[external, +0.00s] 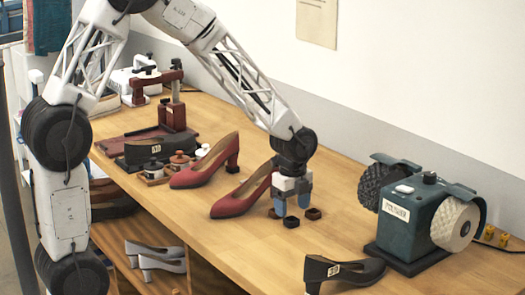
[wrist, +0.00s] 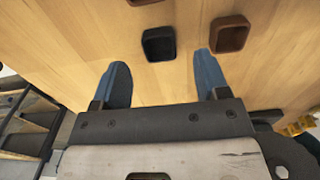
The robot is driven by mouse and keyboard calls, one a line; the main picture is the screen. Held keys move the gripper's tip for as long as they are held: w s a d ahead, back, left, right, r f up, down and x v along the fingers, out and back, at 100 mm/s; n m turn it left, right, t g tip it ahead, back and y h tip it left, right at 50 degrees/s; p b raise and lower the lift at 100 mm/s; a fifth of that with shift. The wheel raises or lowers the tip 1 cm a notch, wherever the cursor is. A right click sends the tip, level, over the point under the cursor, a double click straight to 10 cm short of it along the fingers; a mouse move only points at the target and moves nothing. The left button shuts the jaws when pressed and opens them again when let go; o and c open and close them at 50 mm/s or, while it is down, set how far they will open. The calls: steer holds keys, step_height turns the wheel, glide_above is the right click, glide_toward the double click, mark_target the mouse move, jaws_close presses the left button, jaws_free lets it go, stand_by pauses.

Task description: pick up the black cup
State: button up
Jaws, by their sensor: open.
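The black cup (wrist: 158,44) is a small, dark, square-rimmed cup standing on the wooden table. In the wrist view it lies just beyond the fingertips, roughly between their lines. In the external view the black cup (external: 291,222) sits just below my gripper (external: 292,200). My gripper (wrist: 162,66) is open with two blue fingers and nothing between them. I cannot tell the exact height of the fingertips above the cup.
A brown cup (wrist: 230,33) stands close to the right of the black one. Red high heels (external: 243,193) stand to the left, a black shoe (external: 342,272) at the front, and a green polishing machine (external: 428,212) to the right.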

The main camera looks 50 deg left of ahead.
mark_target(292, 216)
steer(key=shift+f, duration=1.85)
steer(key=c, duration=1)
steer(key=shift+r, duration=0.1)
steer(key=shift+r, duration=1.4)
steer(key=shift+s+r, duration=0.25)
steer(key=shift+r, duration=0.05)
steer(key=s, duration=0.5)
steer(key=s+r, duration=0.1)
steer(key=s, duration=0.9)
steer(key=shift+s+a+r, duration=0.1)
steer(key=shift+s+r, duration=0.1)
steer(key=shift+s, duration=0.05)
steer(key=shift+w, duration=0.15)
